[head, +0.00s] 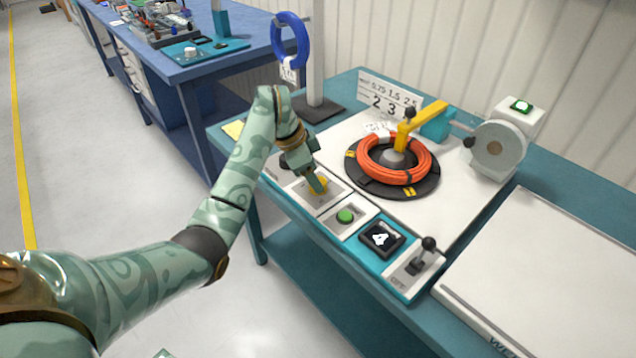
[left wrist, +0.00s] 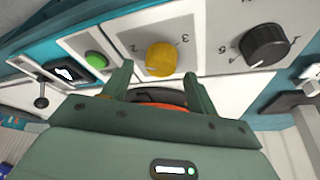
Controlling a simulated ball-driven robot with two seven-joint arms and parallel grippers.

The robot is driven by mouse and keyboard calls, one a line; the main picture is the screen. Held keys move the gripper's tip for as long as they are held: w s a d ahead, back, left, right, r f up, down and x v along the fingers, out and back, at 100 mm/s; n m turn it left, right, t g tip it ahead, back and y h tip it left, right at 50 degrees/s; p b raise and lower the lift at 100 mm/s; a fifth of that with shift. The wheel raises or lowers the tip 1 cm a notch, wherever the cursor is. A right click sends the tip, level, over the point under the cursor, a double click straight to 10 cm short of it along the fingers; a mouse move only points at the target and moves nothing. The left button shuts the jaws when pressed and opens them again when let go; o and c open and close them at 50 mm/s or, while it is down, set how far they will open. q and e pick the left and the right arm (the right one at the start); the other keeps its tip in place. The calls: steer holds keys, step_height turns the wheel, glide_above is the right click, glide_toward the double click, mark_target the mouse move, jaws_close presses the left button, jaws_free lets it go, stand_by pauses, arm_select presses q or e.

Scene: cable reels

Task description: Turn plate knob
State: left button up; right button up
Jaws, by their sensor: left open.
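A yellow knob (head: 321,187) sits on a white panel at the front of the bench, partly hidden by my gripper in the head view. In the left wrist view the yellow knob (left wrist: 160,58) shows whole, with the digits 2 and 3 beside it. My left gripper (head: 313,181) is over it. In the wrist view its fingers (left wrist: 158,78) are open, and the knob appears between and just beyond the tips. No clear contact shows. A black knob (left wrist: 265,44) with its own scale is on the neighbouring panel. My right gripper is out of view.
A green button (head: 345,216), a display reading 4 (head: 381,238) and a black lever (head: 425,252) line the same control strip. Behind stands an orange cable coil (head: 428,158) on a black turntable (head: 370,187), with a yellow arm (head: 421,122) above.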

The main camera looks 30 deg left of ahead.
arm_select(q)
steer(key=shift+b+x, duration=0.3)
steer(key=shift+x, duration=0.8)
steer(key=shift+c, duration=0.2)
steer(key=c, duration=0.9)
steer(key=shift+c, duration=0.2)
steer(key=shift+r, duration=0.1)
